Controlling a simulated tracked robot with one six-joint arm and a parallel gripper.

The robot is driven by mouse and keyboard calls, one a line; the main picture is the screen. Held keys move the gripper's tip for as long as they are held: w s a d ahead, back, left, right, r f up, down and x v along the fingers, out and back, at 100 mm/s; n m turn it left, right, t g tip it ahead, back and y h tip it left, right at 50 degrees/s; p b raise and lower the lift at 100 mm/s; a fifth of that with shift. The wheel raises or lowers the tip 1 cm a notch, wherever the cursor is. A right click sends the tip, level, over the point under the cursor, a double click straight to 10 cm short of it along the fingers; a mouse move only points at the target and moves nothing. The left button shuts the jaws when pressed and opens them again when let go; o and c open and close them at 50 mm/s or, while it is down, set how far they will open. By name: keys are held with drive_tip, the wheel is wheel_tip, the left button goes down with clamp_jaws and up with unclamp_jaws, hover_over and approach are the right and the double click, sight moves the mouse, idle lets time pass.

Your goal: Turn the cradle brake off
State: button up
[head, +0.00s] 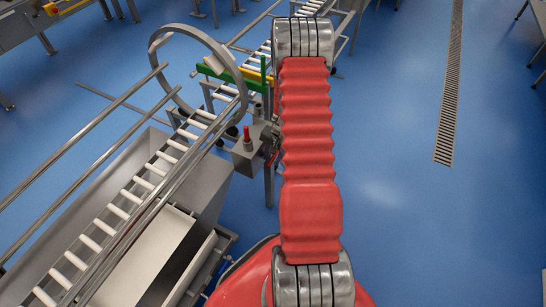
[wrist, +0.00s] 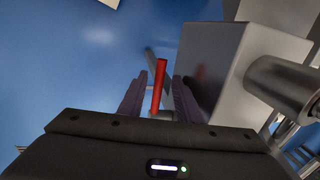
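The cradle brake is seen as a red lever (wrist: 158,88) in the wrist view, standing nearly upright beside a grey metal box (wrist: 218,62). My gripper (wrist: 161,77) is open, with one dark finger on each side of the lever. Gaps show between the lever and both fingers. In the head view, a red handle (head: 247,132) stands up at a grey box (head: 249,158) beside the roller track; I cannot tell if it is the same lever. The cradle ring (head: 157,43) stands around the track. My arm hides most of my gripper in the head view.
The roller track (head: 148,186) with metal side rails runs from lower left to the ring. A thick metal cylinder (wrist: 285,84) juts out close on the right in the wrist view. Blue floor with a drain grate (head: 449,95) is open at the right.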

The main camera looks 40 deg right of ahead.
drive_tip(key=shift+c, duration=0.5)
clamp_jaws()
drive_tip(key=shift+w+d, duration=0.1)
drive_tip(key=shift+d, duration=0.05)
